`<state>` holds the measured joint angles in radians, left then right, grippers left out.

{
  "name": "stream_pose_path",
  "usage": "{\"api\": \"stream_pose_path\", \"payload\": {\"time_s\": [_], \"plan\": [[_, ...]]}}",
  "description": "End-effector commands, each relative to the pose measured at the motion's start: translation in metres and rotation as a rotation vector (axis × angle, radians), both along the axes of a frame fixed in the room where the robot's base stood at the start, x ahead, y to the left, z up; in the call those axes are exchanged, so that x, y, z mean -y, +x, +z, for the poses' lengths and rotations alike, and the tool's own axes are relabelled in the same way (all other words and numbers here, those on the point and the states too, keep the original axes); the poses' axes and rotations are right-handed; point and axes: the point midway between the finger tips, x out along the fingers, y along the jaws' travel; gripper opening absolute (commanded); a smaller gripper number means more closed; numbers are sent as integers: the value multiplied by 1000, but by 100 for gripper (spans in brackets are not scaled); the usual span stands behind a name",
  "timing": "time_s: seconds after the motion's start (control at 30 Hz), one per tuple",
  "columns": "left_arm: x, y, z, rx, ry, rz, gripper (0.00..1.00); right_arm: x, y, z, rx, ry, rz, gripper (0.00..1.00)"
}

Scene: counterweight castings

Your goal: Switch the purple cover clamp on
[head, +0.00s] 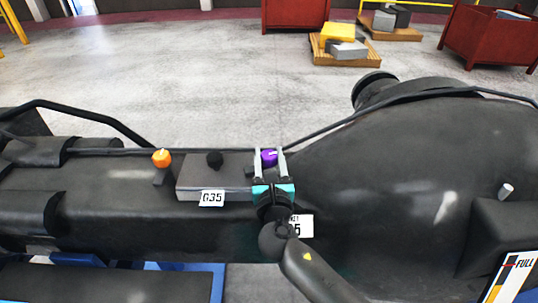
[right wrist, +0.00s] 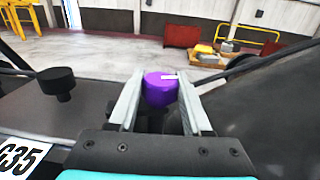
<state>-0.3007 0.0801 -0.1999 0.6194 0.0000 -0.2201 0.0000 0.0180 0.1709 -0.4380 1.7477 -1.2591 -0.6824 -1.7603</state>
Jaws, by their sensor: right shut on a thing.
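The purple cover clamp (head: 269,157) is a small purple knob on top of the dark machine body, right of the grey box labelled G35. My right gripper (head: 270,163) reaches it from the front, with one finger on each side. In the right wrist view the purple knob (right wrist: 160,89) sits between the fingertips (right wrist: 160,98), with a pale mark on its top pointing right. The right gripper is shut on the knob. The knob's lower part is hidden by the gripper. My left gripper is not in view.
An orange knob (head: 162,158) and a black knob (head: 214,160) stand to the left along the machine top. A large dark rounded housing (head: 410,170) rises close on the right. Red bins (head: 490,38) and pallets with blocks stand on the floor behind.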

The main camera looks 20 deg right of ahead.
Motion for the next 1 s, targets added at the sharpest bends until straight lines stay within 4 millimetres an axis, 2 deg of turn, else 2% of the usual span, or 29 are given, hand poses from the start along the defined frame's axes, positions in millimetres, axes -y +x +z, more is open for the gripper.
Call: {"api": "stream_pose_path", "payload": {"time_s": [0.4, 1.0], "plan": [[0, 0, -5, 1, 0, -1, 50, -1, 0, -1, 0, 1, -248, 0], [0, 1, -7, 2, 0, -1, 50, 0, 0, 0, 1, -1, -308, 0]]}}
